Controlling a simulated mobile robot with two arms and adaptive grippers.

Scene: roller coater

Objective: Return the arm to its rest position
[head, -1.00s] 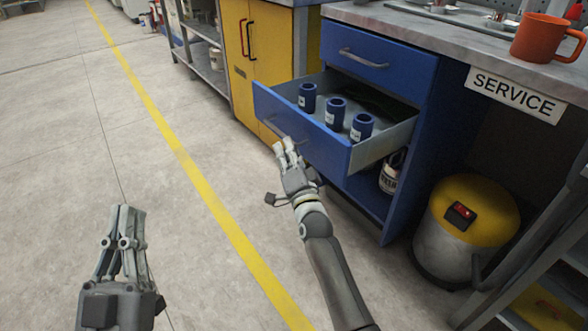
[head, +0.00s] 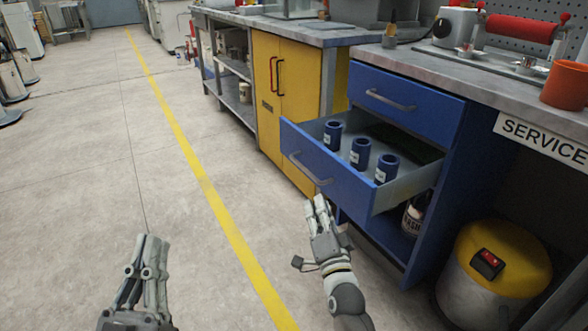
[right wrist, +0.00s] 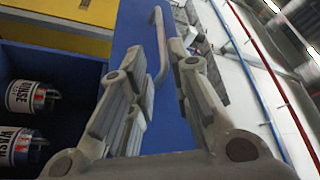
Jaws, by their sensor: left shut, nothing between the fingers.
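My left gripper (head: 152,238) is at the lower left over bare floor, its fingers together and empty. My right gripper (head: 316,200) is just below and in front of the open blue drawer (head: 335,181), near its grey handle (head: 305,170). In the right wrist view, the right gripper (right wrist: 157,55) has its fingers apart. The drawer's handle (right wrist: 162,45) shows beyond the gap, and nothing is visibly gripped.
The open drawer holds three blue containers (head: 360,153). A shut drawer (head: 390,96) is above it. A yellow-topped drum (head: 495,265) stands at right under the bench. An orange mug (head: 565,86) is on the bench.

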